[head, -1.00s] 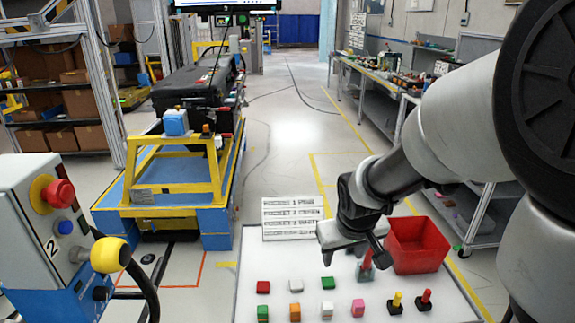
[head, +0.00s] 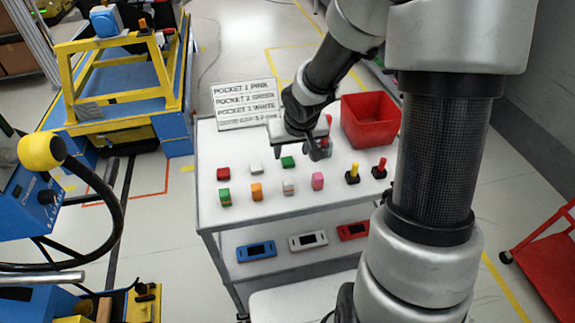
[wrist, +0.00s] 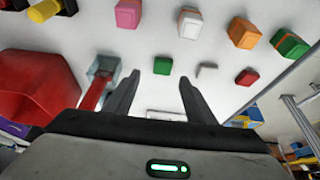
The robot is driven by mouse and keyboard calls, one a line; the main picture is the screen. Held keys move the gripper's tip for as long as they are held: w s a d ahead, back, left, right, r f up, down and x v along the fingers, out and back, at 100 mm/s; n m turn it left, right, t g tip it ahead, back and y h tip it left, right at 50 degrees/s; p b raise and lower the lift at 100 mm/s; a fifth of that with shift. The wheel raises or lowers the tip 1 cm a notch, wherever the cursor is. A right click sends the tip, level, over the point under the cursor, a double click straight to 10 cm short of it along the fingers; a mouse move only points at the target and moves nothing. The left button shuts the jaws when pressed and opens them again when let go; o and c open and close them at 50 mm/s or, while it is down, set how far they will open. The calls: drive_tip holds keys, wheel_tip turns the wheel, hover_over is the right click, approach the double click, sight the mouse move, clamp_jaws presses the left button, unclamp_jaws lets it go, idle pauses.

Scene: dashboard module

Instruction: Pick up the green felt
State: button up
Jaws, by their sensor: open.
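A small green block (head: 288,162), likely the green felt, lies at the right end of the back row on the white table top (head: 345,195). In the wrist view the green block (wrist: 162,66) appears between and just beyond the two fingertips, apart from them. My gripper (head: 303,150) is open and empty above the table, just behind and right of the green block. In the wrist view my gripper (wrist: 160,78) shows both dark fingers spread. Another green block (head: 225,196), with an orange band, stands at the left of the front row.
Beside the green block are a white block (head: 256,167) and a red one (head: 223,174). Orange (head: 257,192), white and pink (head: 317,181) blocks stand in front. Two knobbed pieces (head: 352,173) are at right. A red bin (head: 370,120) and a pocket sign (head: 245,103) stand behind.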

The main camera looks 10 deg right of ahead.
sight(288, 161)
drive_tip(key=x, duration=0.1)
drive_tip(key=b+x, duration=0.1)
drive_tip(key=x, duration=0.2)
drive_tip(key=shift+s+a+b, duration=0.2)
drive_tip(key=shift+a+b, duration=0.1)
drive_tip(key=shift+w+f, duration=0.35)
drive_tip(key=shift+f, duration=0.2)
drive_tip(key=shift+c, duration=0.4)
drive_tip(key=c, duration=1)
